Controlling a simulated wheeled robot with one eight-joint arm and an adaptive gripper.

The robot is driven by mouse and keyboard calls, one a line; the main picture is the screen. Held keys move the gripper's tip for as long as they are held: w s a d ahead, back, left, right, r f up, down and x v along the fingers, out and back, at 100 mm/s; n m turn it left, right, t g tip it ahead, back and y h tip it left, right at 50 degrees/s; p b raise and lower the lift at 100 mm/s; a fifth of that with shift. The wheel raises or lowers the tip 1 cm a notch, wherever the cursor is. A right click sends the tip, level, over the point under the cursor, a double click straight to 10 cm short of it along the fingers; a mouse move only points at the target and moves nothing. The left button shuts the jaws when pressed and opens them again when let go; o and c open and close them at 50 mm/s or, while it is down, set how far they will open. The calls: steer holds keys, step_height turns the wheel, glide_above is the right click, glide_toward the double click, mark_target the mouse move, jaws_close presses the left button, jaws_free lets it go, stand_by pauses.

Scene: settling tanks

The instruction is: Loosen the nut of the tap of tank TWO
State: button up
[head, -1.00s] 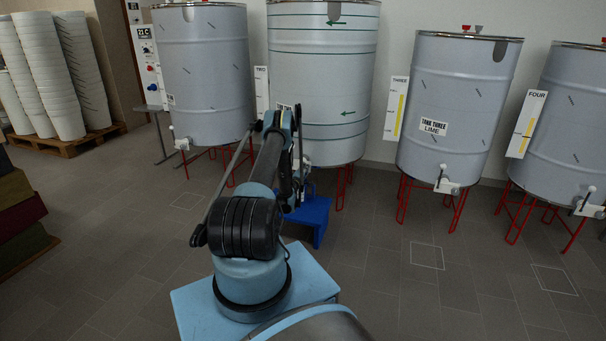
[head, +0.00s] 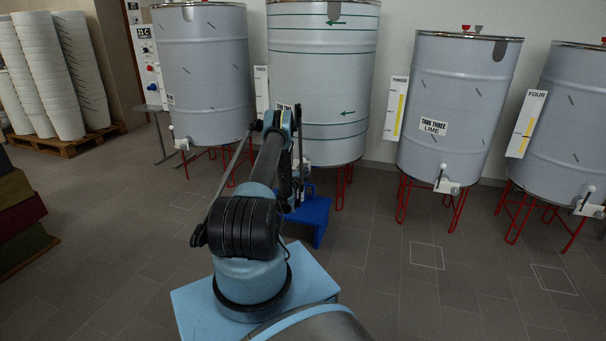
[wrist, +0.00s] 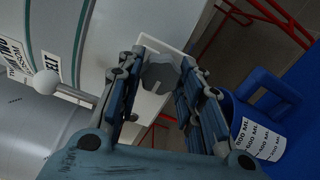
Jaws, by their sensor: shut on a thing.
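Tank TWO (head: 318,90) stands behind my arm in the head view. In the wrist view a grey, lobed nut (wrist: 160,74) sits in front of a white block (wrist: 148,101) of the tap. A pale lever with a round white ball (wrist: 66,89) shows left of my fingers. My gripper (wrist: 163,72) has one finger on each side of the nut and is shut on it. In the head view my arm hides most of the tap and my gripper.
A blue stand (head: 314,220) is on the floor below tank TWO. A blue vessel with a white millilitre scale (wrist: 263,140) is close right of my fingers. Red legs (head: 341,187) carry the tank. Tank THREE (head: 455,95) stands to the right.

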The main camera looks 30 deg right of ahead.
steer(key=shift+w+a, duration=0.15)
steer(key=shift+a, duration=0.05)
steer(key=o, duration=1.1)
steer(key=shift+c, duration=0.2)
steer(key=shift+d, duration=0.1)
